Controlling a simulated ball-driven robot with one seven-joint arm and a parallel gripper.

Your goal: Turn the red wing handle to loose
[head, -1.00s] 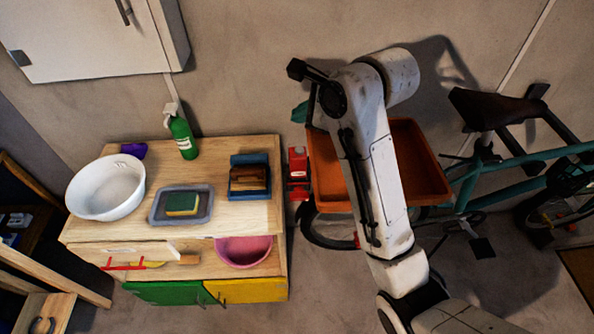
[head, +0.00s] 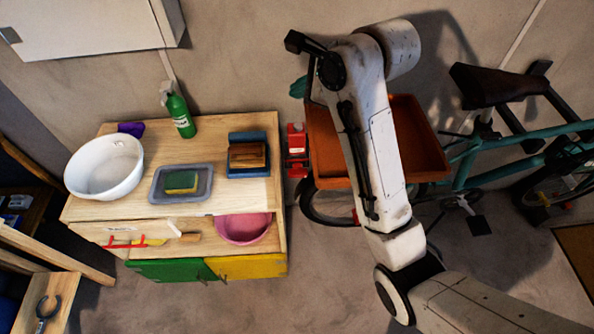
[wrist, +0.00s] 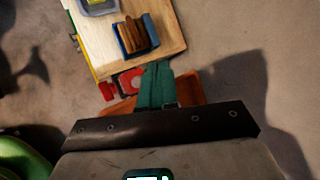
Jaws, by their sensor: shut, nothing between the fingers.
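A red fitting (head: 296,138) sits at the right side of the wooden bench, between it and the orange crate. It also shows in the wrist view as a red block with a grey round face (wrist: 130,82), and a smaller red piece (wrist: 107,90) lies to its left. I cannot make out which part is the wing handle or how it is turned. My gripper (wrist: 157,65) has teal fingers shut together with nothing between them. In the head view my gripper (head: 298,86) is small and partly hidden, just above the red fitting in the picture. Contact is not visible.
The bench (head: 222,195) carries a white bowl (head: 104,166), a grey tray (head: 160,191), a blue holder (head: 247,137) and a green spray bottle (head: 179,116). The orange crate (head: 425,150) and a teal bicycle (head: 500,165) stand on the right, close to my arm.

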